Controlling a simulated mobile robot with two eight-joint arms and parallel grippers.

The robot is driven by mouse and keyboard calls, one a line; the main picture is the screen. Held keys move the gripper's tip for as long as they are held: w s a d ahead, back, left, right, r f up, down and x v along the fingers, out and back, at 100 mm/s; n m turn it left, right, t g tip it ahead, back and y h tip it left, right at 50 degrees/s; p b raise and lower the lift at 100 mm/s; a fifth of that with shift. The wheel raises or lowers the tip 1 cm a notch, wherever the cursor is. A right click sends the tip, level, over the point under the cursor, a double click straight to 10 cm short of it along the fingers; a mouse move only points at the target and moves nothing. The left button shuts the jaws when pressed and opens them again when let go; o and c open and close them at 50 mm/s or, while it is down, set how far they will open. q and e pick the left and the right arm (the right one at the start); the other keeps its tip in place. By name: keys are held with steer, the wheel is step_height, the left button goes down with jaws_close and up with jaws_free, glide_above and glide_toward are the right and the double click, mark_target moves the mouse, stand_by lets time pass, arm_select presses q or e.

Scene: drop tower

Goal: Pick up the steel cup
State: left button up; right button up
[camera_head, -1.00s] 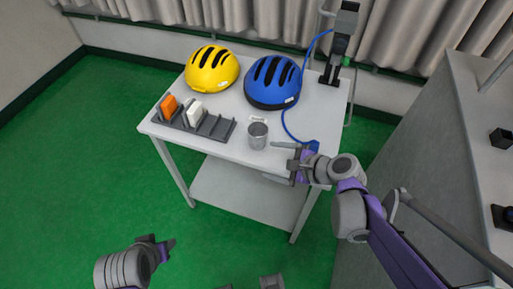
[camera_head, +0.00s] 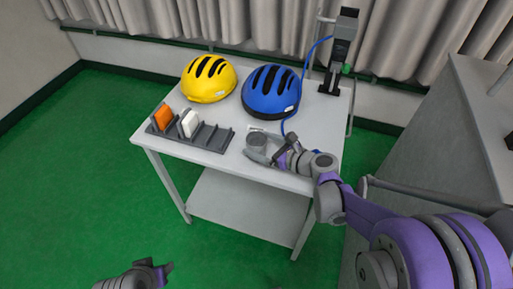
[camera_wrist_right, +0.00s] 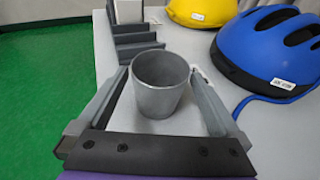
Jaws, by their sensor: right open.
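The steel cup (camera_head: 257,141) stands upright on the white table (camera_head: 283,178), near its front edge. In the right wrist view the grey cup (camera_wrist_right: 160,90) stands between the two fingers of my right gripper (camera_wrist_right: 160,88). The right gripper (camera_head: 262,152) is open around the cup, with a visible gap on both sides; it comes in from the right. The cup looks empty. My left gripper (camera_head: 160,270) is low at the bottom of the head view, away from the table; whether its jaws are apart is unclear.
A grey slotted rack (camera_head: 208,136) holds an orange block (camera_head: 163,116) and a white block (camera_head: 188,122) left of the cup. A yellow helmet (camera_head: 208,80) and a blue helmet (camera_head: 270,92) lie behind. A blue cable (camera_head: 306,65) runs to a dark device (camera_head: 340,50).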

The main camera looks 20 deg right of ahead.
steer(key=shift+x, duration=0.9)
steer(key=shift+c, duration=0.3)
steer(key=c, duration=1.2)
